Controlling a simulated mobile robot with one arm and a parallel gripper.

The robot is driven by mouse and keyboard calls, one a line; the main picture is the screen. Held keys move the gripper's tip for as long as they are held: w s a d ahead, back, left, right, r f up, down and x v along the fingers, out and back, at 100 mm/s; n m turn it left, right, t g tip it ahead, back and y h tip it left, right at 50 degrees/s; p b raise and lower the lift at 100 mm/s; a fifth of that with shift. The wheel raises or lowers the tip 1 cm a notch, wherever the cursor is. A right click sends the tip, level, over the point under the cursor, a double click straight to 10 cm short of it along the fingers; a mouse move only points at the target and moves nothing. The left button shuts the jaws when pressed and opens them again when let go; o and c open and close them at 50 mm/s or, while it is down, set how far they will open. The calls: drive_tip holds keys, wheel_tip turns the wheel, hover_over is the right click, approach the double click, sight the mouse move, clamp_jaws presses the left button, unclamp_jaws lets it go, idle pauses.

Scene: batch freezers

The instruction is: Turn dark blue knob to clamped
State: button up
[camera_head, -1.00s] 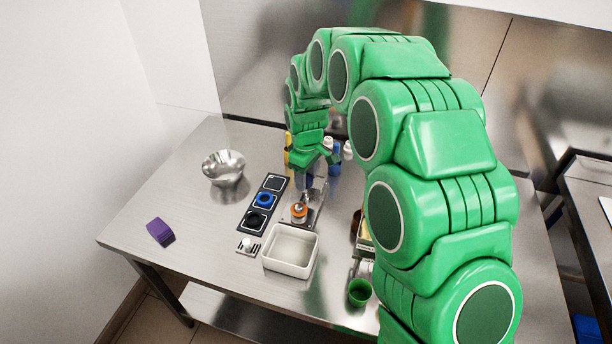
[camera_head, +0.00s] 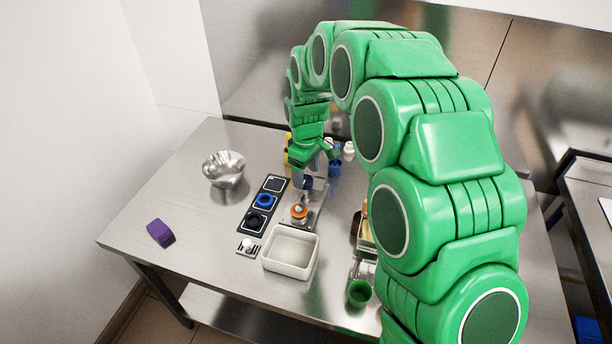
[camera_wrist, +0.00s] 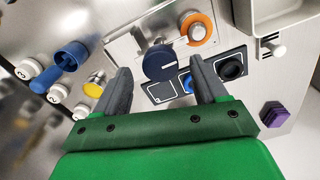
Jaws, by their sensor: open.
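The dark blue knob (camera_wrist: 159,64) is a round cap with a short white mark, on a metal plate (camera_wrist: 124,45) in the wrist view. In the head view, the knob (camera_head: 308,183) shows partly below my gripper's fingers. My gripper (camera_wrist: 160,70) is open, with its two grey fingers apart on either side of the knob in the picture. I see no clear contact, and the gap in depth is hard to judge. In the head view, my gripper (camera_head: 318,163) hangs over the back of the plate.
An orange ring (camera_head: 299,211) sits on the same fixture. Beside it lies a black panel (camera_head: 272,184) with a blue ring (camera_head: 265,200) and a black ring (camera_head: 255,221). A white bin (camera_head: 290,270) stands in front. A blue cup (camera_wrist: 72,54) and white bottles stand close by.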

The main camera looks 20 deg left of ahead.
wheel_tip(320, 180, up, 6)
drive_tip(key=shift+f, duration=0.15)
idle(0.5)
drive_tip(key=s+d+r+m, duration=0.25)
drive_tip(key=s+d, duration=0.25)
drive_tip(key=d, duration=0.3)
drive_tip(key=s+d+r+m, duration=0.2)
drive_tip(key=s+d+r, duration=0.2)
drive_tip(key=d, duration=0.3)
drive_tip(key=s+d+r+m, duration=0.3)
drive_tip(key=s+d, duration=0.2)
drive_tip(key=d, duration=0.3)
drive_tip(key=s+d+m+g, duration=0.1)
drive_tip(key=s+d+m, duration=0.2)
drive_tip(key=s+d, duration=0.3)
drive_tip(key=s+d+m, duration=0.4)
drive_tip(key=s+d, duration=0.2)
drive_tip(key=s, duration=1.1)
drive_tip(key=shift+d+g, duration=0.15)
drive_tip(key=shift+g, duration=0.25)
drive_tip(key=shift+f+m, duration=0.1)
drive_tip(key=shift+m, duration=0.15)
